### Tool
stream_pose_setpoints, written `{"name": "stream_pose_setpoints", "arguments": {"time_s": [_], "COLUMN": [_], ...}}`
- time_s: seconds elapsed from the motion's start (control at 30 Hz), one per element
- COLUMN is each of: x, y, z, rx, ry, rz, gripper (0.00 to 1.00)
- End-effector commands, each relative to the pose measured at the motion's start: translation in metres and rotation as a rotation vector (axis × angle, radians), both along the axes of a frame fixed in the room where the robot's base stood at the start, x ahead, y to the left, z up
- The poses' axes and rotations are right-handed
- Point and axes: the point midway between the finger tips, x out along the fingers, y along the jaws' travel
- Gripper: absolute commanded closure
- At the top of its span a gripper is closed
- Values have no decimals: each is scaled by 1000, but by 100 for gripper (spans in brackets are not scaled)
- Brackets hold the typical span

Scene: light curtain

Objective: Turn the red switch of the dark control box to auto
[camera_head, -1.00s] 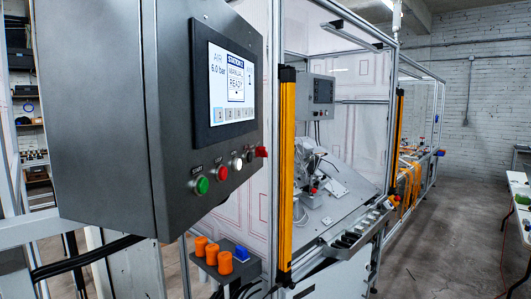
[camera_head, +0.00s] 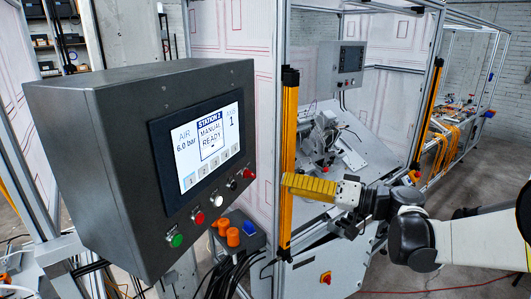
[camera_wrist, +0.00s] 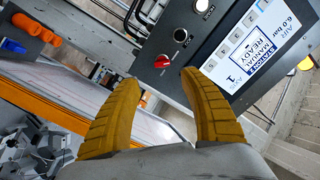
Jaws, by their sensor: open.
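The dark control box (camera_head: 110,135) stands at the left in the head view, with a lit screen (camera_head: 208,146) reading MANUAL READY. Its red switch (camera_head: 248,173) is at the right end of the row of controls. In the wrist view the red switch (camera_wrist: 162,61) shows on the box face just beyond my fingertips, between them in the picture. My gripper (camera_head: 286,182) has yellow fingers and is to the right of the switch, apart from it. In the wrist view my gripper (camera_wrist: 159,79) is open and empty. The switch's pointing direction is too small to tell.
Green (camera_head: 176,240), red (camera_head: 199,218), white (camera_head: 217,199) and black (camera_head: 232,184) controls sit beside the switch. Orange caps (camera_head: 233,237) stand on a small shelf below.

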Motion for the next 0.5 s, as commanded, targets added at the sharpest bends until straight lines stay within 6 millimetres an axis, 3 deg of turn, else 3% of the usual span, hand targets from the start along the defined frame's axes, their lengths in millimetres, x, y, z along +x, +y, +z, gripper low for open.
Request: {"name": "stream_pose_setpoints", "arguments": {"time_s": [0.17,0.5], "x": [8,39], "y": [11,70], "z": [4,4], "rx": [17,15], "ry": [-17,-14], "rz": [7,6], "gripper": [49,49]}}
